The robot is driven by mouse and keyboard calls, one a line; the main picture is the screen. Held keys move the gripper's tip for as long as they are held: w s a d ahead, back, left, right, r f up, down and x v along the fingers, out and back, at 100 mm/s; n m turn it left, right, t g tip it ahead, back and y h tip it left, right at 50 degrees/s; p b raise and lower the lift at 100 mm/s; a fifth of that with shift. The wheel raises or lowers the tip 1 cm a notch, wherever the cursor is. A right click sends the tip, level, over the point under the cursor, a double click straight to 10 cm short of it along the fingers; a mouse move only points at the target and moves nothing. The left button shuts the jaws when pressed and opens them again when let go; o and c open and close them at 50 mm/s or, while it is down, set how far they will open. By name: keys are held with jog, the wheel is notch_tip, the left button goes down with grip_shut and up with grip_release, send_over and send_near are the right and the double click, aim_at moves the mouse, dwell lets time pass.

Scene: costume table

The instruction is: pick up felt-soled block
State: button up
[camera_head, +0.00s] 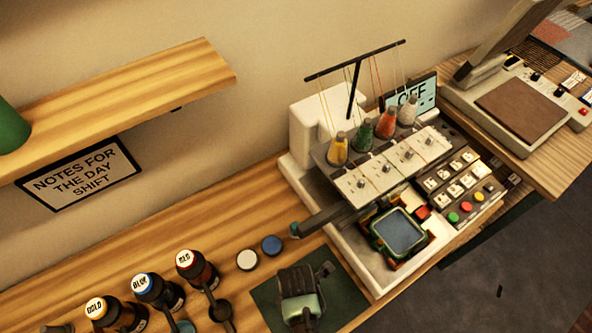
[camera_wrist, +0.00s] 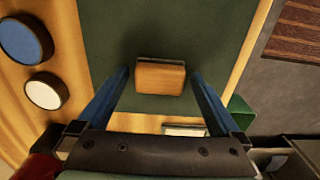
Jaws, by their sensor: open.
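A small wooden block (camera_wrist: 161,78) with a thin dark strip along its far edge sits over the green mat (camera_wrist: 215,35) in the wrist view. My gripper (camera_wrist: 160,82) is open, with one blue finger on the left of the block and one on the right. Gaps show between the block and both fingers. In the head view my gripper (camera_head: 301,300) is above the green mat (camera_head: 345,297) and hides the block.
A white disc (camera_head: 248,259) and a blue disc (camera_head: 271,244) lie left of the mat. Several dark bottles (camera_head: 197,268) stand farther left. An embroidery machine (camera_head: 385,160) stands behind and right of the mat. The table edge is close on the right.

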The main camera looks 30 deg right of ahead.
jog(key=c, duration=1.3)
jog(key=shift+r, duration=0.1)
notch_tip(320, 180, up, 10)
